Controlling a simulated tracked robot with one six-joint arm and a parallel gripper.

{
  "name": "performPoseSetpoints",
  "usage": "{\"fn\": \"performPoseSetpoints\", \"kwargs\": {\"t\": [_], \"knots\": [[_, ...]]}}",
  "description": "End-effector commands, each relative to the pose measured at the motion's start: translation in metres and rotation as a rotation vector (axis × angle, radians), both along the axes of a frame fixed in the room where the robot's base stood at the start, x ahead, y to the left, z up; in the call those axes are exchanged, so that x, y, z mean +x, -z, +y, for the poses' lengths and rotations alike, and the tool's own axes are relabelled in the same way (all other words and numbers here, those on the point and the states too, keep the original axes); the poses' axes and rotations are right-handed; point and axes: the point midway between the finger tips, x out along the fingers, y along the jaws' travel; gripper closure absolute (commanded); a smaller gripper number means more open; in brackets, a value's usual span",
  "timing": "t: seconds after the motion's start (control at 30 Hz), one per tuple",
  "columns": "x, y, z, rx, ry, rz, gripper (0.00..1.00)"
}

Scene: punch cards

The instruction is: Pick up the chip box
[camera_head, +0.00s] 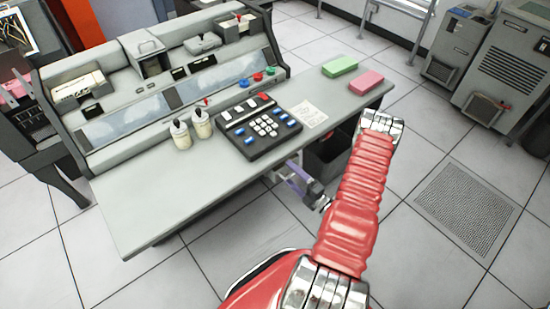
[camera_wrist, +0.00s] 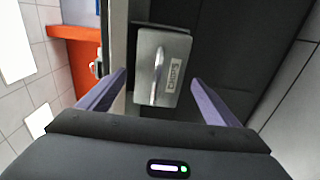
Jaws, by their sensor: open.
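The chip box, a grey box (camera_wrist: 177,80) with a pale bar handle and a small lettered label, shows in the wrist view. It sits ahead of my gripper (camera_wrist: 158,77), between the lines of its two purple fingers. The fingers are spread open with nothing between their tips, and the box looks a little beyond them. I cannot make out this box there.
The grey desk (camera_head: 150,205) carries a black keypad unit (camera_head: 258,127), two pale bottles (camera_head: 200,125), a paper sheet (camera_head: 309,114), and green (camera_head: 340,66) and pink (camera_head: 366,82) blocks. A dark bin (camera_head: 326,158) stands beneath the desk. The tiled floor in front is clear.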

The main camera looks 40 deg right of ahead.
Motion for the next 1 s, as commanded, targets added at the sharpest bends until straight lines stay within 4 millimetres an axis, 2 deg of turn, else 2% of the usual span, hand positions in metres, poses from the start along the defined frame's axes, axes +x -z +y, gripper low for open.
{"fn": "performPoseSetpoints", "kwargs": {"t": [0.13, 0.67, 1.0], "knots": [[0.0073, -0.0002, 0.0004, 0.000, 0.000, 0.000, 0.16], [0.0072, 0.0001, 0.0005, 0.001, 0.000, 0.000, 0.16], [0.0072, 0.0002, 0.0006, 0.001, 0.000, 0.000, 0.40]]}}
